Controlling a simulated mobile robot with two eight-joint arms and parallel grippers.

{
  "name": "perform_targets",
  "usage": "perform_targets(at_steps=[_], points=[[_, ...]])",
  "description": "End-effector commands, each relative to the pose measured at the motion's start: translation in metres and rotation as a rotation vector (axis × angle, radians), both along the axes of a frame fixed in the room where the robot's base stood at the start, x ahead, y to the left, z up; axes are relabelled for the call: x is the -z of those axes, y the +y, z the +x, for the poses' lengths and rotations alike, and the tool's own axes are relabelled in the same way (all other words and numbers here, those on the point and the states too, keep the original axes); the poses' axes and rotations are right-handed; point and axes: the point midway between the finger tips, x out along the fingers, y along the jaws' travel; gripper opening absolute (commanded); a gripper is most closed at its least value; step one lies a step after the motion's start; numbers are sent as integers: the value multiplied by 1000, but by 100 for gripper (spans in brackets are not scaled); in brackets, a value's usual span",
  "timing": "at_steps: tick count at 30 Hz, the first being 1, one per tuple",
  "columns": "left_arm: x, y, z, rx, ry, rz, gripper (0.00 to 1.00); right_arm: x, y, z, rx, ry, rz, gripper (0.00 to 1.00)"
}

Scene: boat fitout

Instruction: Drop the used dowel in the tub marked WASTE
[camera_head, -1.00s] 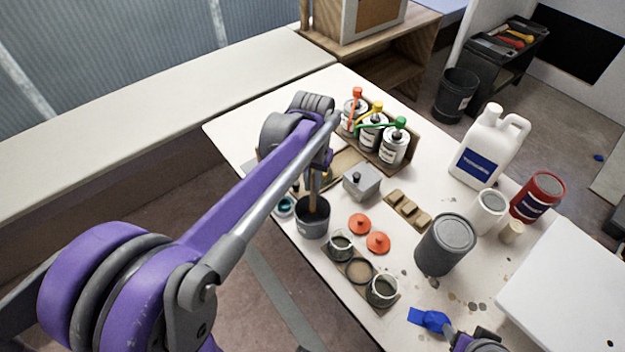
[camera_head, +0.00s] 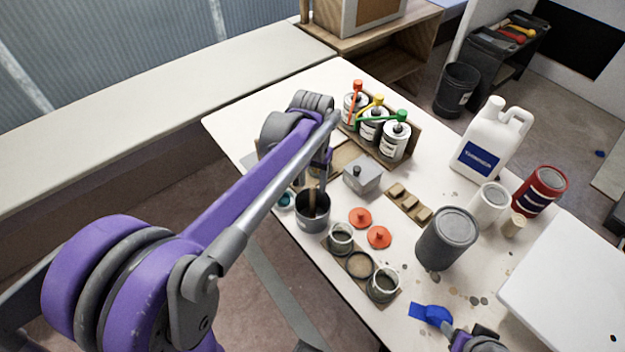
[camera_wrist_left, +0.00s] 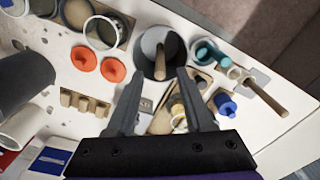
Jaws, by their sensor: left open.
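The used dowel (camera_head: 312,202) is a brown wooden stick standing tilted inside a dark grey tub (camera_head: 313,224) at the table's near left edge. In the left wrist view the dowel (camera_wrist_left: 160,62) has its lower part inside the round tub (camera_wrist_left: 149,40). The mark on the tub is too small to read. My left gripper (camera_wrist_left: 160,84) is open above the tub, its two grey fingers apart and clear of the dowel. My right gripper (camera_head: 476,343) shows only partly at the bottom edge, beside a blue object (camera_head: 430,315); its jaws cannot be made out.
Small jars (camera_head: 383,284) and orange lids (camera_head: 379,237) lie to the right of the tub. A grey metal box (camera_head: 362,175) and a rack of cans (camera_head: 396,143) stand behind. A large grey can (camera_head: 445,240) and a white jug (camera_head: 490,145) stand further right.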

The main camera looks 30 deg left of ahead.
Motion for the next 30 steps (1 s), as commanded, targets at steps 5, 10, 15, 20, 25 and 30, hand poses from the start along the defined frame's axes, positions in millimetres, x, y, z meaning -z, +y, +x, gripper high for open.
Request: perform_targets(at_steps=[5, 10, 15, 20, 25, 30], points=[[-5, 0, 0, 0, 0, 0, 52, -1, 0, 0, 0, 0, 0, 62], [-31, 0, 0, 0, 0, 0, 52, -4, 0, 1, 0, -2, 0, 62], [-67, 0, 0, 0, 0, 0, 52, -7, 0, 2, 0, -3, 0, 62], [-93, 0, 0, 0, 0, 0, 52, -9, 0, 2, 0, -4, 0, 62], [-107, 0, 0, 0, 0, 0, 52, -10, 0, 2, 0, -5, 0, 62], [-108, 0, 0, 0, 0, 0, 52, -10, 0, 2, 0, -5, 0, 62]])
